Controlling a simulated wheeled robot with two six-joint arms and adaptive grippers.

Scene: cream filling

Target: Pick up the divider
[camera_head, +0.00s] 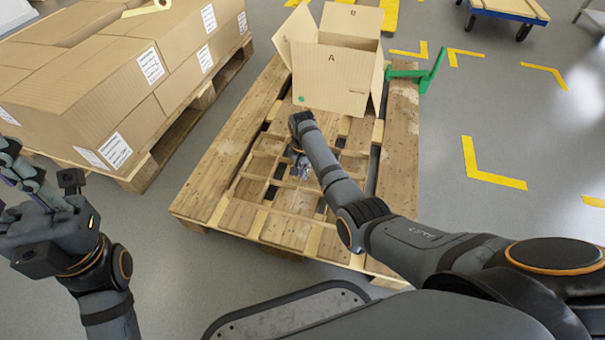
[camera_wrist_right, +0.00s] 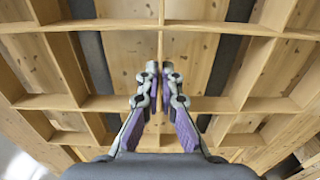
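The divider (camera_head: 268,180) is a light wooden grid of crossing slats lying flat on the wooden pallet (camera_head: 215,165). In the right wrist view, the divider (camera_wrist_right: 215,104) spreads across most of the picture. My right gripper (camera_head: 298,168) reaches down over it, partly hidden by my own arm. In the wrist view, my right gripper (camera_wrist_right: 160,70) has its two fingertips close together on either side of one slat and looks shut on it. My left gripper (camera_head: 18,165) is at the left edge, away from the pallet, and its finger gap is unclear.
An open cardboard box (camera_head: 331,78) marked A stands at the back of the pallet, flaps up. A green bracket (camera_head: 418,76) is at its right. Closed cartons (camera_head: 95,95) stand on another pallet at left.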

